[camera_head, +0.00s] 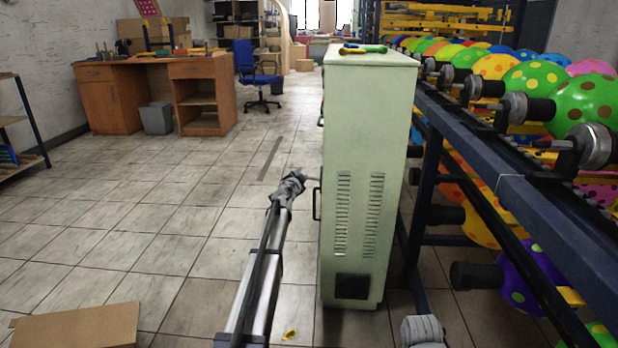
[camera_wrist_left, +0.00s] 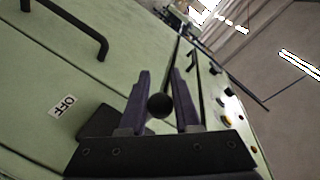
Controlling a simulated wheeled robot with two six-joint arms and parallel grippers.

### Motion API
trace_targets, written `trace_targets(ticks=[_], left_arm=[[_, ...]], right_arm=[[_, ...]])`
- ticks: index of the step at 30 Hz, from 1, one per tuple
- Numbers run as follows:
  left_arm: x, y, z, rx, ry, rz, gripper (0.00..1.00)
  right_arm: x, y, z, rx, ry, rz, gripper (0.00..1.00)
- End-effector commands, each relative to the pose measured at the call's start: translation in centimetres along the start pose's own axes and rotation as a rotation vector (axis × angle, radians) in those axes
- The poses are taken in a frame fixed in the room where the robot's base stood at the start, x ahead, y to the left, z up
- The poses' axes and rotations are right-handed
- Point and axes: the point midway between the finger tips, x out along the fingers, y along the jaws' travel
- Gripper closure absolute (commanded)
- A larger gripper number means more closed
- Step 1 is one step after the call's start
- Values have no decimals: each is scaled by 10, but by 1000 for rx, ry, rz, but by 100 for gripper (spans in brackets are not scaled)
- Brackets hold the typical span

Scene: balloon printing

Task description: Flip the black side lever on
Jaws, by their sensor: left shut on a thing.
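The pale green cabinet (camera_head: 362,150) stands upright in the middle of the head view. My left gripper (camera_head: 306,179) reaches its left side. In the left wrist view, the dark fingers of my left gripper (camera_wrist_left: 160,103) are shut around the round black knob of the side lever (camera_wrist_left: 160,106). The rest of the lever is mostly hidden behind the fingers and the gripper body. A white OFF label (camera_wrist_left: 63,104) is on the green panel beside the gripper. In the head view the lever cannot be made out.
A black door handle (camera_head: 316,204) juts from the cabinet's left side. The balloon rack (camera_head: 500,190) stands close on the right, with several spotted balloons. A cardboard box (camera_head: 80,327) lies at the lower left. The tiled floor left of the cabinet is mostly clear.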

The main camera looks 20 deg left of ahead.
Motion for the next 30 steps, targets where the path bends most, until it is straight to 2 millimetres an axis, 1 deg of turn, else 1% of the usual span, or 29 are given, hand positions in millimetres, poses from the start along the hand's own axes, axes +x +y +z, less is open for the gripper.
trace_targets(ticks=[1, 6, 12, 21, 30], left_arm=[[1, -8, -5, 41, -8, 1, 100], [-1, -15, -10, 188, -35, 8, 100], [-2, -20, -18, 333, -63, 14, 100], [-2, -22, -27, 469, -88, 20, 100], [-2, -21, -30, 515, -97, 24, 100]], right_arm=[[-10, 1, 0, -1, 0, 0, 50], [-24, 2, 1, -5, 0, 0, 50], [-36, 4, 2, -9, 0, 0, 50], [-46, 4, 2, -11, 0, 0, 50], [-48, 5, 2, -12, 0, 0, 50]])
